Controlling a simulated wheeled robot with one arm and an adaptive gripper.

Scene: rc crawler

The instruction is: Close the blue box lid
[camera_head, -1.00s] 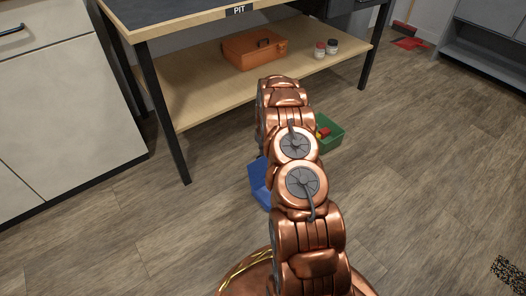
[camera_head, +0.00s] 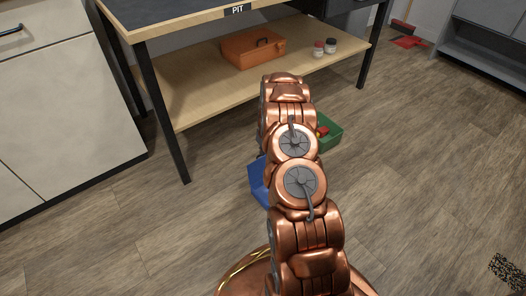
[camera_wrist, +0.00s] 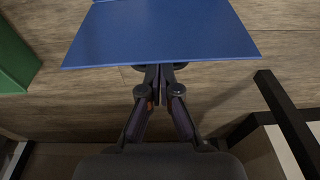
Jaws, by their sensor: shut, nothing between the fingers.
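The blue box (camera_head: 260,183) stands on the floor in the head view, mostly hidden behind my arm. Its blue lid (camera_head: 256,170) appears to stand raised. In the wrist view a flat blue panel, which looks like the lid (camera_wrist: 160,32), fills the top middle. My gripper (camera_wrist: 160,68) is shut and empty, with its fingertips at the panel's near edge. I cannot tell whether they touch it.
A green bin (camera_head: 329,131) with small red and yellow items stands behind the blue box. A workbench (camera_head: 188,106) behind holds an orange toolbox (camera_head: 252,50) and two jars (camera_head: 324,47) on its low shelf. Floor at right is mostly open.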

